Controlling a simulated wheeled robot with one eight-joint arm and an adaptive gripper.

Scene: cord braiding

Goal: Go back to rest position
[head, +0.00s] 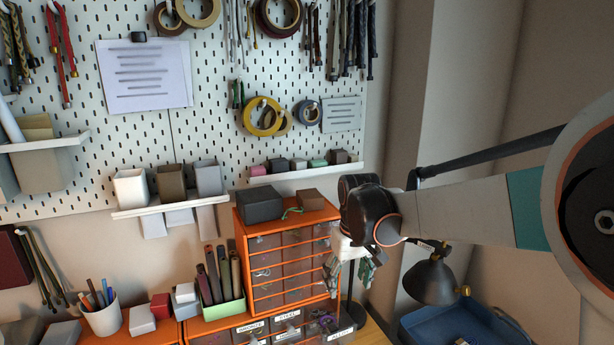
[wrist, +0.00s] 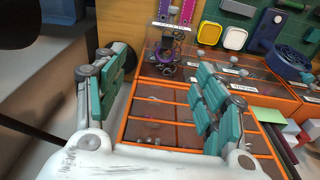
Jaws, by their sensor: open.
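My gripper (head: 350,268) hangs at the right end of the orange drawer cabinet (head: 241,236) in the head view, its fingers pointing down. In the wrist view my gripper (wrist: 165,98) has its two green-padded fingers spread wide apart, with nothing between them. The orange drawer cabinet (wrist: 152,108) shows beyond and between the fingers. I cannot tell from these views whether the fingers touch it. My arm reaches in from the right side of the head view.
A dark grey box (head: 260,206) and a brown box (head: 310,199) sit on the cabinet. A black lamp (head: 432,281) and a blue tray (head: 470,325) are right of my gripper. A white pegboard (head: 215,120) with tapes and cords stands behind. A pen cup (head: 103,318) is at lower left.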

